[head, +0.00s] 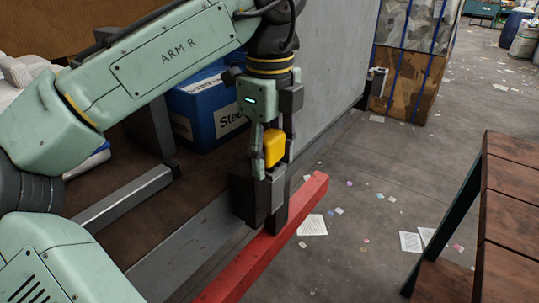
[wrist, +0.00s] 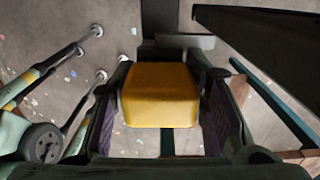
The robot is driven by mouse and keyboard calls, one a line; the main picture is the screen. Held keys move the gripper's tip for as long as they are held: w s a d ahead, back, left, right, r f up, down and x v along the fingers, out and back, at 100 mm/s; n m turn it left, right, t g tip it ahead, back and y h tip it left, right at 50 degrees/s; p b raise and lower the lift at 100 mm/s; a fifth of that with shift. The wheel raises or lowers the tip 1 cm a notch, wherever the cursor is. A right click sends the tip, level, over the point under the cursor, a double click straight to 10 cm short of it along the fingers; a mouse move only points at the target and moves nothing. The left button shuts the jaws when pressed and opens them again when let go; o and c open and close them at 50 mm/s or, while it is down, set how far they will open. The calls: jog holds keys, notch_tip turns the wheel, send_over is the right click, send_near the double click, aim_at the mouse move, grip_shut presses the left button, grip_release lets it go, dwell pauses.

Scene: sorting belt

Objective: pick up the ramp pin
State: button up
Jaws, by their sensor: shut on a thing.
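The ramp pin shows as a yellow block-shaped head (head: 274,148), upright just above a dark bracket (head: 250,195) at the end of the grey ramp edge. My gripper (head: 273,163) points down, with one finger on each side of the yellow head, shut on it. In the wrist view the yellow head (wrist: 160,95) fills the space between the two dark finger pads. The pin's lower part is hidden, and I cannot tell whether it sits in the bracket.
A red bar (head: 300,208) runs diagonally beside the bracket. A blue bin (head: 205,105) stands behind my arm, and a grey panel (head: 330,70) rises behind the gripper. Brown wooden boards (head: 508,200) are at right. The floor between has scattered paper scraps.

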jog(key=shift+r, duration=0.1)
notch_tip(320, 180, up, 12)
jog(key=p, duration=0.4)
jog(key=shift+r+p, duration=0.25)
jog(key=shift+p, duration=0.05)
jog(key=s+d+b, duration=0.1)
jog(key=s+d, duration=0.9)
jog(key=d, duration=0.4)
jog(key=shift+s+d+f, duration=0.25)
jog(key=shift+s+f, duration=0.05)
